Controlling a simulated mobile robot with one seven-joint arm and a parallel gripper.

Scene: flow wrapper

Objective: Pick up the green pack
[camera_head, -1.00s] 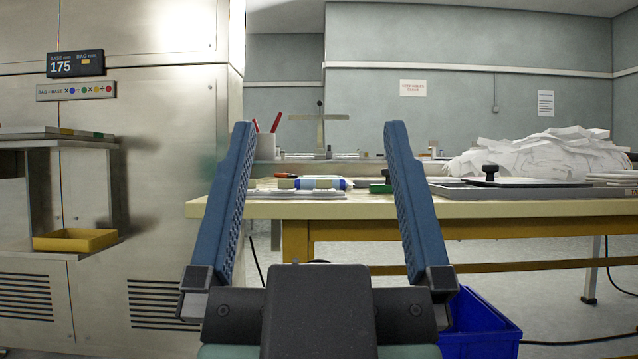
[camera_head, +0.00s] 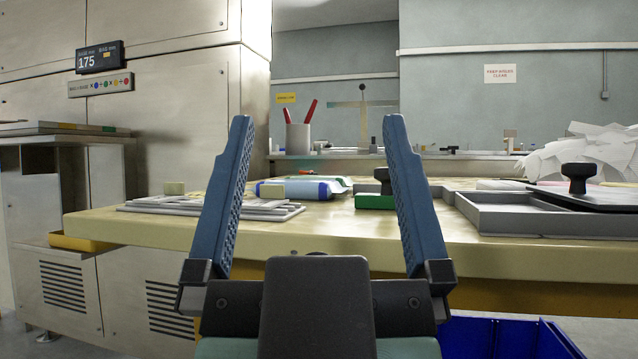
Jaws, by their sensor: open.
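My gripper (camera_head: 318,122) is open and empty in the head view, its two blue fingers pointing up and forward at the near side of the table. A low green block (camera_head: 373,202) lies on the tabletop beyond the fingers, partly hidden by the right finger. A black knob shows just above it; I cannot tell if they are joined. A white and blue pack (camera_head: 298,189) lies between the fingers in the picture, farther off on the table. A pale green flat thing (camera_head: 337,180) shows just behind it. I cannot tell which green thing is the pack.
The cream table (camera_head: 330,240) spans the view, its front edge near my gripper. Grey flat racks (camera_head: 160,208) lie left, a grey tray (camera_head: 520,218) with a black-knobbed plate right. A steel machine (camera_head: 190,130) stands left. A blue bin (camera_head: 510,338) is below right.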

